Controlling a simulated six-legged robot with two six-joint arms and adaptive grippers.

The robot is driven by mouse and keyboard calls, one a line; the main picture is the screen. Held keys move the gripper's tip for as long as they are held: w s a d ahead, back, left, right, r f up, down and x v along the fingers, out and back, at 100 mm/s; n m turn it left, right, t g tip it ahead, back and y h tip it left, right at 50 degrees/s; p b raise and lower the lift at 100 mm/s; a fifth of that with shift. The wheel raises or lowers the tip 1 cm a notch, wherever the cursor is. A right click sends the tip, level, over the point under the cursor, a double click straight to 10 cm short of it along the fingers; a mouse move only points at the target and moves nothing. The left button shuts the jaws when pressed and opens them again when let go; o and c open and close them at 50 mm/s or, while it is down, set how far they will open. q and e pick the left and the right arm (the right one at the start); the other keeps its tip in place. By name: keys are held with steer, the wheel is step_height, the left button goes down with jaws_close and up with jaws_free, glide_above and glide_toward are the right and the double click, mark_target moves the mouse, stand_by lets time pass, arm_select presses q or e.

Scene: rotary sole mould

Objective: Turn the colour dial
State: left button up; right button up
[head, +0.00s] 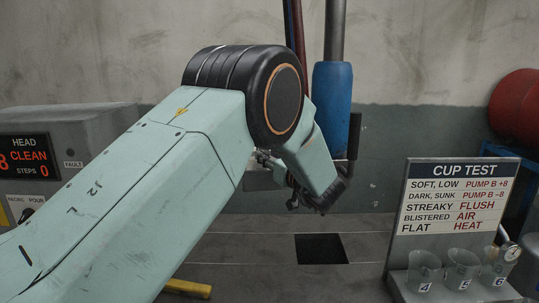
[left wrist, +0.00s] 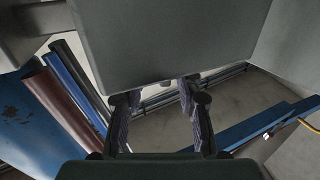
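I cannot make out the colour dial in either view; my left arm covers much of the middle of the head view. My left gripper (head: 312,198) hangs at the end of that arm, partly hidden behind its forearm. In the left wrist view its two fingers (left wrist: 158,100) stand apart with nothing between them. A plain grey box-like panel (left wrist: 170,40) fills the top middle of that view, just beyond the fingertips. I cannot tell whether the fingers touch it. My right gripper is in neither view.
A CUP TEST board (head: 455,200) with several numbered cups stands at the right. A grey cabinet with a red-lettered display (head: 28,156) stands at the left. A blue cylinder (head: 332,100) and pipes are behind my arm.

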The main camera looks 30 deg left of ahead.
arm_select(q)
steer(key=shift+s+r, duration=0.1)
steer(key=shift+s, duration=0.05)
steer(key=shift+s+a, duration=0.15)
steer(key=shift+a, duration=0.3)
steer(key=shift+c, duration=1.2)
steer(key=shift+a, duration=0.1)
steer(key=shift+c, duration=1.6)
steer(key=shift+w+d, duration=0.3)
steer(key=shift+d, duration=0.05)
jaws_close()
steer(key=shift+s+a, duration=0.15)
